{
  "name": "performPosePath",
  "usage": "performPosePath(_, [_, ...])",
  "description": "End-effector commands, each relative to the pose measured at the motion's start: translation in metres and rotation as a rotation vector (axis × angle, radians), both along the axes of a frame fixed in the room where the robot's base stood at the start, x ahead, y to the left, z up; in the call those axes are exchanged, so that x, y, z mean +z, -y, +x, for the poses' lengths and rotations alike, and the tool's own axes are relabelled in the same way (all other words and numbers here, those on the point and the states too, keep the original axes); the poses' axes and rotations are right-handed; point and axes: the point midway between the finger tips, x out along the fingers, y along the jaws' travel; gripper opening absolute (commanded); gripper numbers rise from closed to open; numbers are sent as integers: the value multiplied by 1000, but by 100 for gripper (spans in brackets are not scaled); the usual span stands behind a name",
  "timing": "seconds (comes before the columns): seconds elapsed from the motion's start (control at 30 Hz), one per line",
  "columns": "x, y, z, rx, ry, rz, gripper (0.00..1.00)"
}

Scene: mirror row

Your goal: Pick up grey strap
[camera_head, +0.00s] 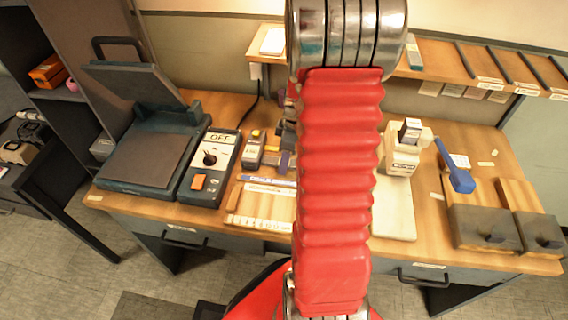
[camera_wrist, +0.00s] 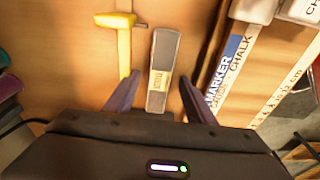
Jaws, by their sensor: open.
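A narrow grey piece (camera_wrist: 164,48) with a tan label near its lower end lies on the wooden surface in the wrist view; it looks like the grey strap. My gripper (camera_wrist: 158,77) is open, with its two dark fingers either side of the lower part of this piece. A gap shows on both sides, and nothing is held. I cannot tell how high the fingers are above the surface. In the head view my red arm covers the middle of the bench, and the strap cannot be made out clearly.
A yellow-handled tool (camera_wrist: 123,45) lies close left of the strap. A labelled marker and chalk strip (camera_wrist: 230,70) lies to the right. On the bench are a dark press (camera_head: 146,155), a control box (camera_head: 210,160) and a blue tool (camera_head: 457,172). A shelf (camera_head: 440,72) runs behind.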

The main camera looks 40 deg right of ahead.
Motion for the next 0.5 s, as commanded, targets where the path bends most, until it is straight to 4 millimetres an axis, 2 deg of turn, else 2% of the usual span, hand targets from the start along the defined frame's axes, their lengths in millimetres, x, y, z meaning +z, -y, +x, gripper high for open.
performPosePath(0.1, [0,0,0,0,0,0,50])
performPosePath(0.5, [0,0,0,-1,0,0,22])
